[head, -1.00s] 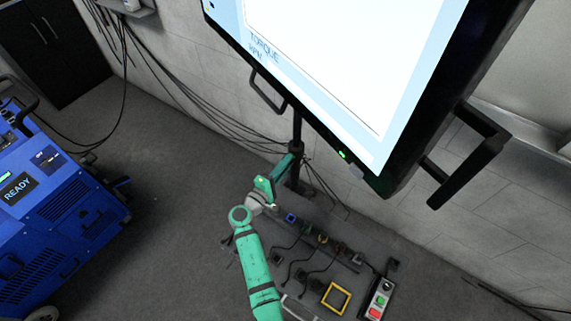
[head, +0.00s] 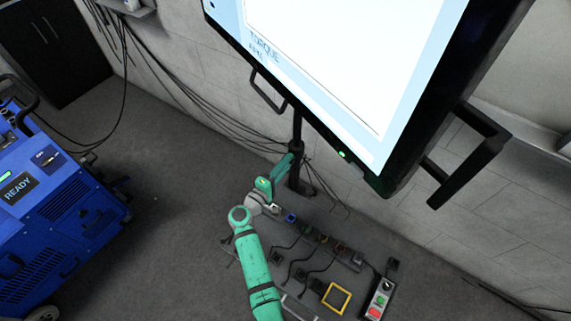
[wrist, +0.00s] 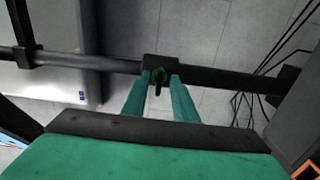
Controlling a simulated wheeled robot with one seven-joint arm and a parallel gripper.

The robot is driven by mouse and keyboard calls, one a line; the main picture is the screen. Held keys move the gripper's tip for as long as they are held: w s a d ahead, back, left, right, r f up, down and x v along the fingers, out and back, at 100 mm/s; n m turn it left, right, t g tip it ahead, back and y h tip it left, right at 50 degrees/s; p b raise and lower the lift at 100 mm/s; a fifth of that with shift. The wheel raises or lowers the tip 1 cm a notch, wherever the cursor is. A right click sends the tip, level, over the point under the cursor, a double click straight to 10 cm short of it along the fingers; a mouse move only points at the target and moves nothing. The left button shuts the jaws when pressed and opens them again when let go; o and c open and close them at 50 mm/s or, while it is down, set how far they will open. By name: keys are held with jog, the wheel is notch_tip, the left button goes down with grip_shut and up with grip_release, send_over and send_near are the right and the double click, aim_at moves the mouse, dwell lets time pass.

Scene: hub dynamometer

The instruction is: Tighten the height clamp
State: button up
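The exact finger contact is too small to see. In the head view my gripper (head: 273,207) is at the black stand pole (head: 297,140), below the big screen. The clamp is hard to make out there.
The large screen (head: 345,60) with side handles overhangs the pole. Cables run along the wall and floor. A panel of sockets (head: 320,237) and a control box (head: 379,299) lie right of my arm. A blue machine (head: 60,215) stands left, with clear floor between.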

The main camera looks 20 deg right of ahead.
jog(key=v, duration=1.1)
jog(key=shift+d, duration=0.1)
dwell(0.4)
